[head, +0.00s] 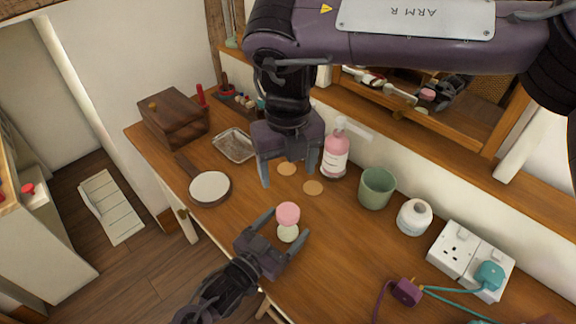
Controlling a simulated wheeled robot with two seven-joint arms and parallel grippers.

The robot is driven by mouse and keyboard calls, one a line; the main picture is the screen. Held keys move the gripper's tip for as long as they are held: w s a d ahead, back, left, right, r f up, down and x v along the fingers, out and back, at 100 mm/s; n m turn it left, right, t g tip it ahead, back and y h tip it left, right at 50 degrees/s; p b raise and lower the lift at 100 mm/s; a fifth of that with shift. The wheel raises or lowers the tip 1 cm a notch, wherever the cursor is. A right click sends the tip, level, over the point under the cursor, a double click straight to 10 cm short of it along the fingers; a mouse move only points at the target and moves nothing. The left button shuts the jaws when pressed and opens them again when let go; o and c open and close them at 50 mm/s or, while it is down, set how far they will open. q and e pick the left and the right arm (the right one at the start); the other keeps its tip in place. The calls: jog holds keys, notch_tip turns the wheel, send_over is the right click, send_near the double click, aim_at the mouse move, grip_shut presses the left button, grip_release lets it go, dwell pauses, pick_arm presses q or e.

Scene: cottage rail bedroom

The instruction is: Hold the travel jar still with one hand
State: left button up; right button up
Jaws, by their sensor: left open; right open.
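The travel jar (288,234) is a small pale jar with a pink lid (288,213), standing on the wooden dresser top. My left gripper (288,222) is open low over the dresser, with one finger on each side of the jar. I cannot tell whether the fingers touch it. My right gripper (291,176) is open and empty, pointing down above the dresser behind the jar, left of a pink pump bottle.
The pink pump bottle (336,155), a green cup (376,187) and a white round container (414,217) stand to the right. A hand mirror (210,188), metal tray (235,146) and wooden box (173,117) lie left. Sockets (470,259) with plugs and cables occupy the right.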

pick_arm(q)
jog(key=v, duration=0.7)
jog(key=shift+s+a, duration=0.25)
jog(key=shift+s, duration=0.05)
dwell(0.3)
